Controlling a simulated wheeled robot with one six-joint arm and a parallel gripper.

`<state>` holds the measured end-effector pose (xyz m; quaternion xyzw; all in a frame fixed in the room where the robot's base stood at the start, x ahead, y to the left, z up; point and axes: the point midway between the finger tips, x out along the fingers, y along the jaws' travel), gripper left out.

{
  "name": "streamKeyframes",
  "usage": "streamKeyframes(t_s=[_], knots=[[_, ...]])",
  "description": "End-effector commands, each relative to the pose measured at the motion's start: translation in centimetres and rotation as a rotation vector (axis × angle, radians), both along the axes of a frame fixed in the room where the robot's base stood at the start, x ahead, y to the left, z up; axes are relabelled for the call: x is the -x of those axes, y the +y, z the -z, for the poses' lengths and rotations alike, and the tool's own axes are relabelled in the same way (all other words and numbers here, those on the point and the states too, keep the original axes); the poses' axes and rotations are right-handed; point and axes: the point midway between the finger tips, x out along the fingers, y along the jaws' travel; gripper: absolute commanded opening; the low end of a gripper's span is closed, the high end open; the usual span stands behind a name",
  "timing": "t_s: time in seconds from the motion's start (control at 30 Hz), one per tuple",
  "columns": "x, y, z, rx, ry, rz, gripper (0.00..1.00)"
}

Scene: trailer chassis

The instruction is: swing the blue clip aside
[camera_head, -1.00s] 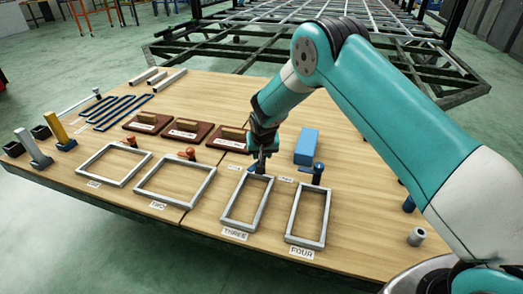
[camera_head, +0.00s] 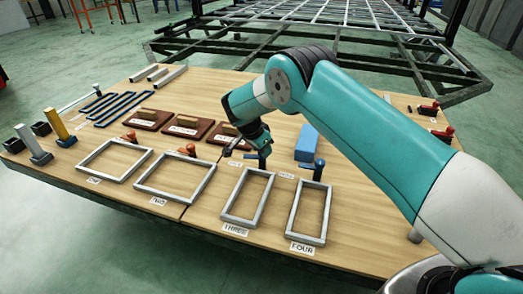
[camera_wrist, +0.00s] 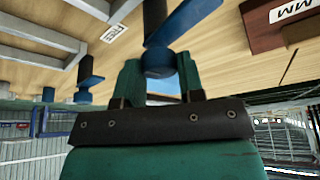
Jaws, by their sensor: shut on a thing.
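The blue clip (camera_head: 262,161) stands at the far end of the grey frame labelled THREE (camera_head: 231,211). My gripper (camera_head: 262,152) is at its upright knob. In the wrist view my gripper (camera_wrist: 160,78) has its fingers on either side of the clip's round blue knob (camera_wrist: 158,60), shut on it. The clip's flat blue arm (camera_wrist: 187,18) runs away from the knob toward the top of that view. My wrist partly hides the clip in the head view.
A second blue clip (camera_head: 318,170) stands at the frame labelled FOUR (camera_head: 293,214). A blue block (camera_head: 307,143) lies behind it. Two orange clips (camera_head: 129,137) (camera_head: 187,149) are by the left frames. Brown blocks (camera_head: 187,128) sit behind my gripper's left side.

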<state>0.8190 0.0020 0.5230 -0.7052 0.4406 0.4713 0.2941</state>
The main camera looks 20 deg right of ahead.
Motion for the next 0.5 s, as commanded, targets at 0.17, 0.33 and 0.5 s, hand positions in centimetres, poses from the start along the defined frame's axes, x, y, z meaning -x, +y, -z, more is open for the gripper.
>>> streamKeyframes(t_s=[0.17,0.33,0.5], knots=[[-0.18,0.21,0.11,-0.002,-0.005,0.117,0.12],[-0.19,0.22,0.08,-0.003,-0.004,0.199,0.12],[-0.21,0.22,0.0,-0.003,-0.004,0.248,0.12]])
